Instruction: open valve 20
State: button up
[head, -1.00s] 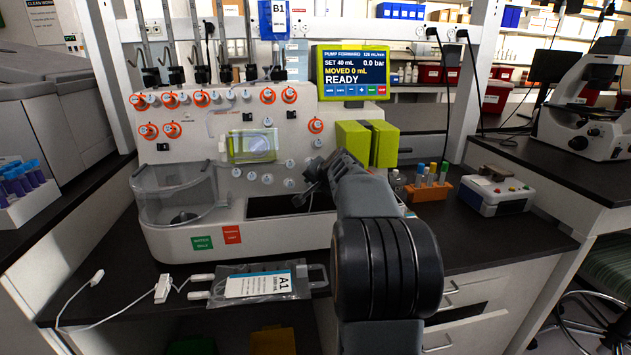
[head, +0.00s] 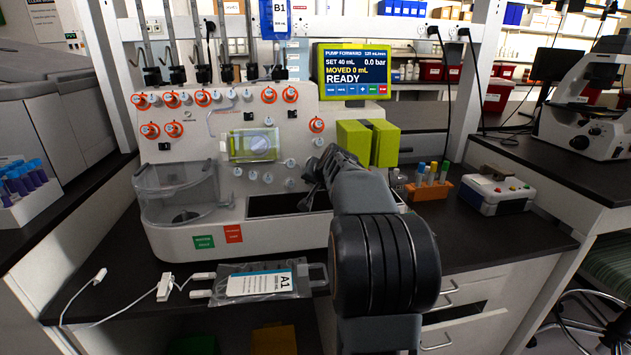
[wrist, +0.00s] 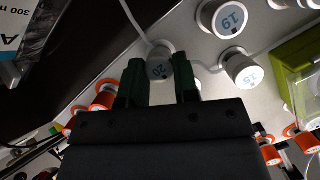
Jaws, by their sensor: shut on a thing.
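The valve 20 knob (wrist: 160,67) is a small pale grey cap with a blue "20" on its face. In the wrist view it sits between the two dark fingers of my gripper (wrist: 160,80), which is shut on it. In the head view my gripper (head: 312,186) reaches the lower right of the white machine's front panel. Valve 20 cannot be made out there, as the gripper and arm cover that spot. The face number appears turned in the wrist view.
Valve 19 (wrist: 230,17) and valve 15 (wrist: 243,70) sit close beside my gripper. Orange-ringed knobs (wrist: 104,96) are near too. The machine's screen (head: 354,72) reads READY, moved 0 mL. A bag marked A1 (head: 258,284) lies on the bench in front.

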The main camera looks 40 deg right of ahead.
jog(key=o, duration=0.9)
jog(key=p+v, duration=0.1)
jog(key=v, duration=1.3)
jog(key=shift+f, duration=0.1)
